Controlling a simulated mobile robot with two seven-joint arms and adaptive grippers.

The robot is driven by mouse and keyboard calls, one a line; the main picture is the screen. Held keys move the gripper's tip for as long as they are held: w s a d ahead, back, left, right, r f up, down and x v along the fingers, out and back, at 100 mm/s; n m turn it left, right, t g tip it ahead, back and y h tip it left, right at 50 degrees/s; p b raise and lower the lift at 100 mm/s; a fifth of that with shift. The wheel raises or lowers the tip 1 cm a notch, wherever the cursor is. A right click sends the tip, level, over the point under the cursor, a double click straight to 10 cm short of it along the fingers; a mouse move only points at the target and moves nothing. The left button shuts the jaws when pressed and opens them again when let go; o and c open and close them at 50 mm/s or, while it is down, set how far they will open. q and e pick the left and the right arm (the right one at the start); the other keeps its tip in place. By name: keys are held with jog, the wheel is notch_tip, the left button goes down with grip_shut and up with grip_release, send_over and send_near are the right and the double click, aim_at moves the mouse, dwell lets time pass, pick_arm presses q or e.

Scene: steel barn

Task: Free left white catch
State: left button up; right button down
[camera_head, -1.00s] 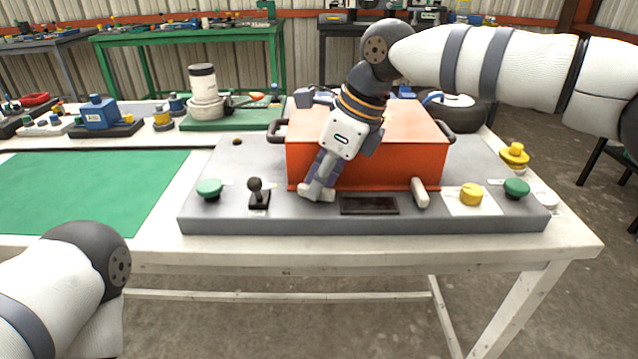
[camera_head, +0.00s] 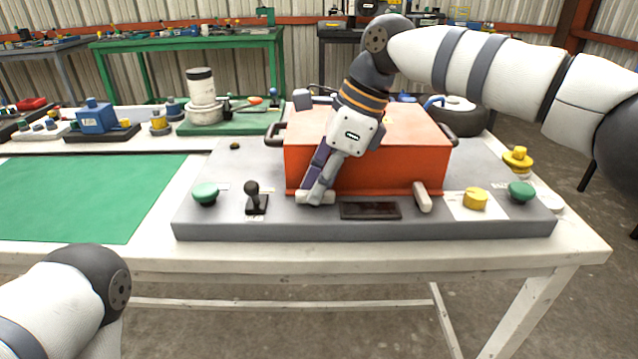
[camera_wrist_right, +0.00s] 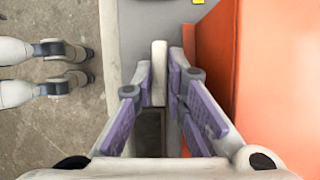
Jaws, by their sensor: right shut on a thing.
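The left white catch (camera_head: 329,198) is at the front foot of the orange-red box (camera_head: 400,165), left of a dark plate. My right gripper (camera_head: 316,196) reaches down on it from above, and its fingers partly hide it. In the right wrist view, the white catch (camera_wrist_right: 159,70) stands between the purple-padded fingers of my right gripper (camera_wrist_right: 159,88), which are shut on it. There its length runs along the box wall (camera_wrist_right: 250,70). A second white catch (camera_head: 422,198) sits at the box's front right, slanting outward. My left gripper is out of the head view.
The grey base (camera_head: 260,228) carries a green button (camera_head: 205,193), a black lever (camera_head: 254,198), a yellow knob (camera_head: 475,198) and another green button (camera_head: 521,192). A green mat (camera_head: 80,195) lies bare at left. My right arm spans above the box.

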jog(key=shift+f, duration=0.15)
jog(key=c, duration=1.6)
grip_release()
jog(key=v, duration=1.2)
